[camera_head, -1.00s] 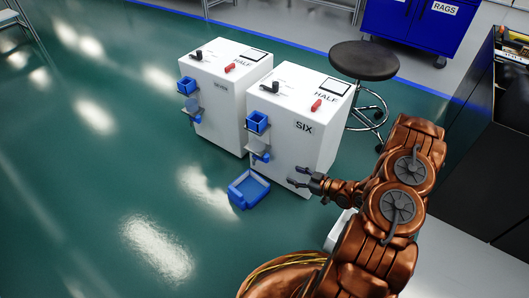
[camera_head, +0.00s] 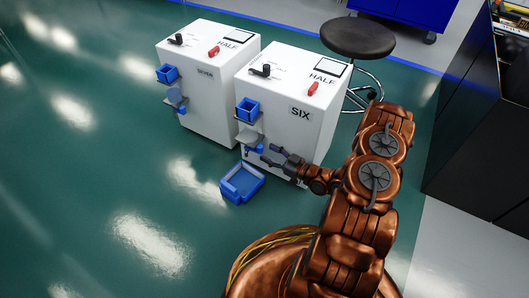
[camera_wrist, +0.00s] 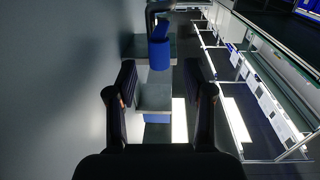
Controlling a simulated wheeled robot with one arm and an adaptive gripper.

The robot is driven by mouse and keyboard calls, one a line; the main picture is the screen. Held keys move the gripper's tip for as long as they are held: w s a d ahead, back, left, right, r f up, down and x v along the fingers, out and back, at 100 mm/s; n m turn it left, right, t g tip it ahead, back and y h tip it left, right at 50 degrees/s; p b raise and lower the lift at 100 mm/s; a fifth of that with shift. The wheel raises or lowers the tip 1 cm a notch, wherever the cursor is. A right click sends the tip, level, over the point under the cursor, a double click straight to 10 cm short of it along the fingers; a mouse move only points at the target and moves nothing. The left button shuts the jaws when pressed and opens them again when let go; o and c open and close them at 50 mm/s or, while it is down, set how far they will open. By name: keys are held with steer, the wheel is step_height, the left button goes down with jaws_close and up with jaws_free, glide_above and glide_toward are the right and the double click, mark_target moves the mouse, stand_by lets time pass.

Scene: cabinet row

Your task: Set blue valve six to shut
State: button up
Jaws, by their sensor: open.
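The white cabinet labelled SIX (camera_head: 299,113) stands in the middle of the head view, with the word HALF on its top. Its left face carries a blue open box (camera_head: 247,110), a grey bracket (camera_head: 247,138) and a small blue part (camera_head: 259,148) below. I cannot tell which blue part is the valve. My gripper (camera_head: 267,154) is open, low beside that face, close to the small blue part. In the wrist view, my open fingers (camera_wrist: 160,84) flank a grey plate (camera_wrist: 153,97), with a blue cylinder (camera_wrist: 159,53) beyond. Contact is unclear.
A similar cabinet labelled SEVEN (camera_head: 205,72) stands to the left. A blue bin (camera_head: 241,184) lies on the green floor near my gripper. A dark stool (camera_head: 358,38) is behind, and a black cabinet (camera_head: 480,140) is at right. Floor at left is clear.

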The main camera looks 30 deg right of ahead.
steer(key=shift+b+x, duration=0.45)
steer(key=shift+x, duration=0.95)
steer(key=shift+c, duration=0.5)
jaws_close()
